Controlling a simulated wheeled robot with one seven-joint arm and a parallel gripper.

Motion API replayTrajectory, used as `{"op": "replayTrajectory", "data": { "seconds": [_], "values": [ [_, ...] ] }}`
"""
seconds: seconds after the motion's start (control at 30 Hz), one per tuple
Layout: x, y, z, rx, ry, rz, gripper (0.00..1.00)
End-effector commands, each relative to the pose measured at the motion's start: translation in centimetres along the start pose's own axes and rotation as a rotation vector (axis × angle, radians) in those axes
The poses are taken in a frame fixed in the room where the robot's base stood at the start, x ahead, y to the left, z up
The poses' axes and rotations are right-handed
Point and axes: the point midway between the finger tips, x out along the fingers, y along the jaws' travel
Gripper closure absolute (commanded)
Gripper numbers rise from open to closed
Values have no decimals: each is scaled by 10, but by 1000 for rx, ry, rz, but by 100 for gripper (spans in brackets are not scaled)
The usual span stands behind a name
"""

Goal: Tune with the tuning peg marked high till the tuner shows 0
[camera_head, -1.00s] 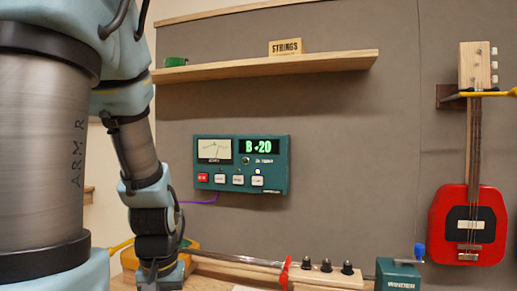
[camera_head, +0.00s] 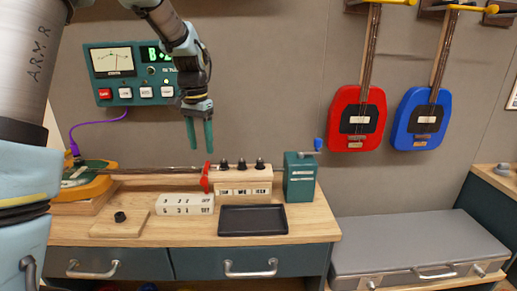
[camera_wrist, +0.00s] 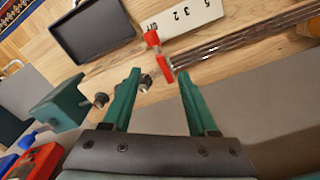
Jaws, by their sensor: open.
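Three dark tuning pegs, left (camera_head: 224,163), middle (camera_head: 241,164) and right (camera_head: 260,164), stand on a wooden headstock (camera_head: 243,182). Small labels on its front are too blurred to read surely. My gripper (camera_head: 200,148) is open and empty, fingers pointing down, above and left of the pegs. In the wrist view, one peg (camera_wrist: 145,83) shows between the open fingers (camera_wrist: 159,75), nearer the left one, and another (camera_wrist: 100,100) lies outside. The tuner (camera_head: 130,92) hangs on the wall; my arm hides most of its green readout (camera_head: 150,53), leaving about a "B".
A red clamp (camera_head: 205,178) stands at the neck's end, left of the pegs. A teal winder box (camera_head: 300,178) with a blue knob stands right. A black tray (camera_head: 253,219) and white numbered strip (camera_head: 185,204) lie in front. Red (camera_head: 357,125) and blue (camera_head: 421,125) instruments hang right.

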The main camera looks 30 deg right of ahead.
Motion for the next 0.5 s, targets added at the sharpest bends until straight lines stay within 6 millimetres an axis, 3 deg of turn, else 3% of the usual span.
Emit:
{"op": "replayTrajectory", "data": {
  "seconds": [0.03, 0.1, 0.2, 0.33, 0.5],
  "values": [
    [-10, 23, -31, 91, -6, 7, 41],
    [-17, 51, -62, 198, -17, 16, 41],
    [-26, 85, -93, 319, -29, 25, 41],
    [-31, 113, -114, 408, -38, 33, 41],
    [-26, 122, -119, 437, -43, 36, 41]
  ]
}}
